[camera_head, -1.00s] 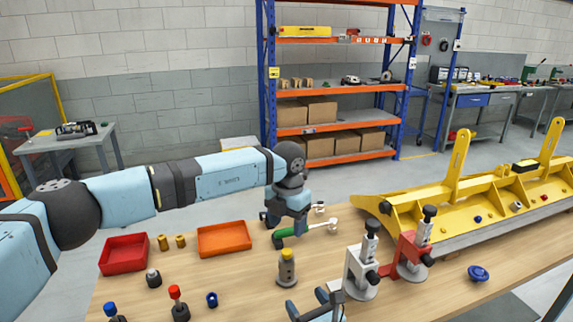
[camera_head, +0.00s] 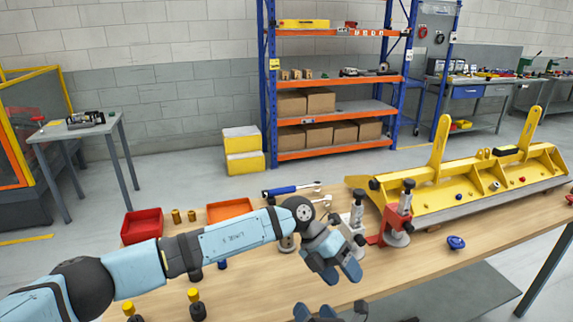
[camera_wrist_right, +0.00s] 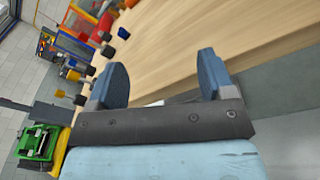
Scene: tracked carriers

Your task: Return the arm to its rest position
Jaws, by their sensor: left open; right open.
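My left arm (camera_head: 225,238) comes in from the left, low over the wooden table. Its gripper (camera_head: 342,275) is open and empty, pointing down near the table's front side, in front of the red clamp. My right gripper (camera_head: 331,311) shows only partly at the bottom edge of the head view. In the right wrist view the right gripper (camera_wrist_right: 163,70) has its two blue fingers wide apart with nothing between them. The right arm's links are out of the head view.
The table (camera_head: 420,262) carries a red bin (camera_head: 142,226), an orange tray (camera_head: 230,208), a blue-handled tool (camera_head: 290,190), a red clamp (camera_head: 398,222), a blue knob (camera_head: 456,243) and a long yellow part (camera_head: 470,190). Bare tabletop lies right of my left gripper.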

